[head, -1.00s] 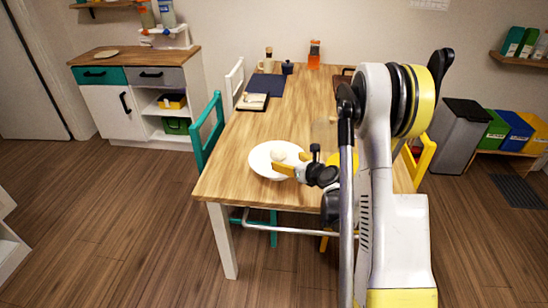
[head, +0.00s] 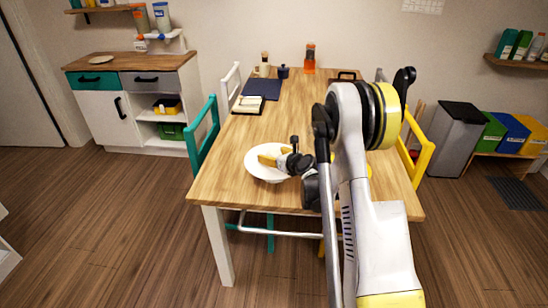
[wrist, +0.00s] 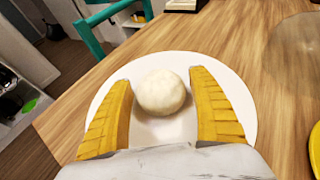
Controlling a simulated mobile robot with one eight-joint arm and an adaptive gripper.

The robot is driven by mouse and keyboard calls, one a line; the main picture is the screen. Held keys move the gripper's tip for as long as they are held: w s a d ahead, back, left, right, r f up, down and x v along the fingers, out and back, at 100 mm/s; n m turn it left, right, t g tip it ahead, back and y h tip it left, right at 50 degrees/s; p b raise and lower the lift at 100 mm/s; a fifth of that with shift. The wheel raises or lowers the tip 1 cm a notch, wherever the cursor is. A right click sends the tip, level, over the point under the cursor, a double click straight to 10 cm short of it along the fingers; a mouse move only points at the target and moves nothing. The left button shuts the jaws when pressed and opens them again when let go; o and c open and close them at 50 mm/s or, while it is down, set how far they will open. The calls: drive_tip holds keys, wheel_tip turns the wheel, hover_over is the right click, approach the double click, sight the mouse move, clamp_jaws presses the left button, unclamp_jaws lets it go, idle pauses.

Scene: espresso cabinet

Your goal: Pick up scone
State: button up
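The scone (wrist: 161,93) is a pale, round lump on a white plate (wrist: 236,98) in the wrist view. The plate also shows in the head view (head: 253,167), near the front left of the wooden table. My gripper (wrist: 160,92) is open, with its yellow fingers on either side of the scone and gaps between them and it. In the head view my gripper (head: 263,157) is over the plate and hides the scone.
The table (head: 225,185) also bears a dark blue mat (head: 263,89), a notepad (head: 247,105) and several bottles and jars at the back. A teal chair (head: 204,140) stands at the left and a yellow chair (head: 420,155) at the right. Bare tabletop lies behind the plate.

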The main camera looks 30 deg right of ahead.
drive_tip(key=c, duration=0.9)
